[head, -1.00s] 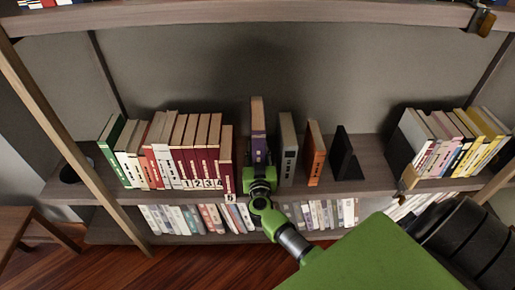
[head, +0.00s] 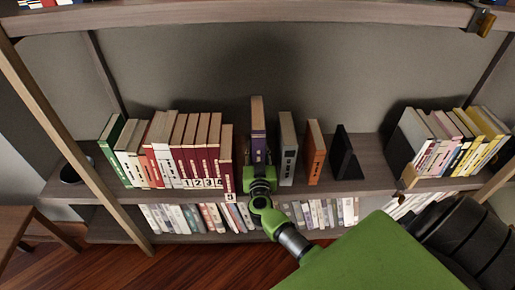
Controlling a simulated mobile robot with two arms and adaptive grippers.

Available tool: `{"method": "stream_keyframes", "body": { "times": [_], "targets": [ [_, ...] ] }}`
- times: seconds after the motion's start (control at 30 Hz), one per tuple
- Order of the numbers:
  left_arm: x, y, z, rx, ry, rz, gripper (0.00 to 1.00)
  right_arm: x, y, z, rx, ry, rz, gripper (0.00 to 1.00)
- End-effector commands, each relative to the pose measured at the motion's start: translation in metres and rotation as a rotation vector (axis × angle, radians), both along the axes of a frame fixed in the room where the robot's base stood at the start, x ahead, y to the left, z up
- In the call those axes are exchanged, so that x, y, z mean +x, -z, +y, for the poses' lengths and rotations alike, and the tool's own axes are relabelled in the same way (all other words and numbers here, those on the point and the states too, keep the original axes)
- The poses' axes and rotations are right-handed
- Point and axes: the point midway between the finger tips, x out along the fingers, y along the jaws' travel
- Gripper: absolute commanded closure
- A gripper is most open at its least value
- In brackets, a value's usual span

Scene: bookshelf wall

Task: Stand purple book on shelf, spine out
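The purple book (head: 258,122) stands upright in the head view, on the middle shelf (head: 361,183) between the red volumes and a grey book. Its spine faces out toward me. My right gripper (head: 259,166) is at the lower part of the spine, its arm coming in from the lower right. The fingers are small and dark against the book, so I cannot tell whether they grip it or are open around it. The book's foot is hidden behind the gripper. My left gripper is not in view.
Red volumes (head: 202,152) stand to the left. The grey book (head: 288,148), an orange book (head: 314,152) and a black bookend (head: 345,155) stand to the right. More books (head: 458,140) fill the far right. A shelf board (head: 250,12) runs above.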

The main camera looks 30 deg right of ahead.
Motion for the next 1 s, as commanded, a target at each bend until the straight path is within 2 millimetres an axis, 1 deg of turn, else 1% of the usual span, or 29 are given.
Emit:
{"method": "stream_keyframes", "body": {
  "times": [0.03, 0.23, 0.27, 0.3, 0.33, 0.57, 0.6, 0.77, 0.87, 1.0],
  "targets": [
    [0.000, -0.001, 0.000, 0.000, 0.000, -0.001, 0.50, 0.002, -0.005, 0.000, -0.003, 0.000, -0.010, 1.00],
    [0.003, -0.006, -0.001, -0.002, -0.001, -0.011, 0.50, 0.002, -0.003, -0.001, -0.004, 0.001, -0.010, 1.00],
    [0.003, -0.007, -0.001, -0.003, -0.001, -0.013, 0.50, 0.002, -0.003, -0.001, -0.004, 0.001, -0.010, 0.68],
    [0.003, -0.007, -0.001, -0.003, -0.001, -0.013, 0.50, 0.002, -0.003, -0.001, -0.003, 0.000, -0.010, 0.57],
    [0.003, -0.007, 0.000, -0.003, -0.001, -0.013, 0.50, 0.002, -0.003, 0.000, -0.003, 0.000, -0.009, 0.53],
    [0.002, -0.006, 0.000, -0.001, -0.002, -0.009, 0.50, 0.001, 0.000, 0.000, -0.001, 0.000, -0.004, 0.53],
    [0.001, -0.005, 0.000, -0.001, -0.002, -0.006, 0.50, -0.001, 0.007, 0.000, 0.003, 0.000, 0.007, 0.53],
    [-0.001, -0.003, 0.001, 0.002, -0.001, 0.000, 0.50, -0.007, 0.006, 0.005, 0.003, -0.001, 0.005, 0.53],
    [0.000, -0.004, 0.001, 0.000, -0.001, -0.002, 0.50, -0.019, 0.004, 0.012, 0.003, -0.001, 0.004, 0.53],
    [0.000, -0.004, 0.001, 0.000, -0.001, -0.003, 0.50, -0.045, 0.001, 0.028, 0.005, 0.000, 0.002, 0.53]
  ]
}}
